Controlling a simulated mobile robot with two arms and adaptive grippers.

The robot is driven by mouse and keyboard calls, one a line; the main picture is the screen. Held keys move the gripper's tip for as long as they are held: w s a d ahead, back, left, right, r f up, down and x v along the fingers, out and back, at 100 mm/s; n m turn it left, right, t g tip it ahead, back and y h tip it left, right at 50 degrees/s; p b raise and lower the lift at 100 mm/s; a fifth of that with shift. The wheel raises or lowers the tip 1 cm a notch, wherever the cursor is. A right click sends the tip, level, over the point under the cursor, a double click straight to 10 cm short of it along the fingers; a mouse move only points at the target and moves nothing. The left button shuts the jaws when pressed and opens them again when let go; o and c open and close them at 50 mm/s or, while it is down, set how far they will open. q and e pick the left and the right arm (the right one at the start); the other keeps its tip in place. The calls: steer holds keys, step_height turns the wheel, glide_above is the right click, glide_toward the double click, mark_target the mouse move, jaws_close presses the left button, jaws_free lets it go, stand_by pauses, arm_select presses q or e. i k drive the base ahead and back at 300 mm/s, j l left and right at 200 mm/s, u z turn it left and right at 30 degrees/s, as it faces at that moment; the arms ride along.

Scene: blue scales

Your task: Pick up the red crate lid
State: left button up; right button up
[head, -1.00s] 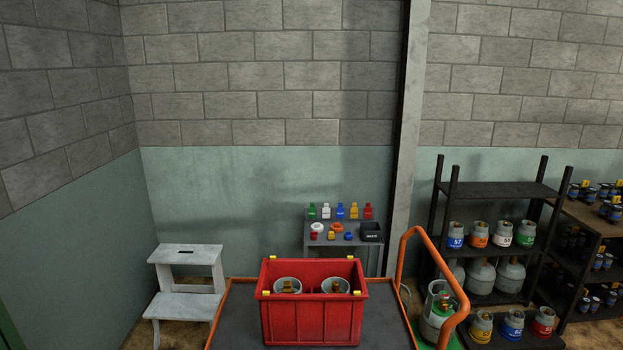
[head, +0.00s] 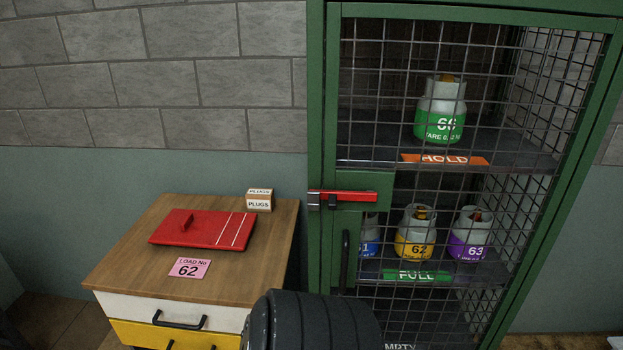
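The red crate lid (head: 203,229) lies flat on the wooden top of a small drawer cabinet (head: 130,262), left of centre in the head view. It has a small raised red grip near its left end and two pale stripes near its right end. Nothing touches it from above. No gripper fingers show in the head view, so I cannot see either gripper. The red crate is out of view now.
A pink "LOAD No 62" card (head: 189,268) lies before the lid, and a small PLUGS box (head: 259,200) stands behind it. A green mesh cage (head: 318,240) with numbered gas cylinders stands right. A dark rounded part, seemingly mine, fills the bottom centre.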

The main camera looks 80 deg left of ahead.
mark_target(212, 230)
steer(key=u, duration=3.4)
steer(key=z, duration=3.7)
steer(key=u, duration=3.65)
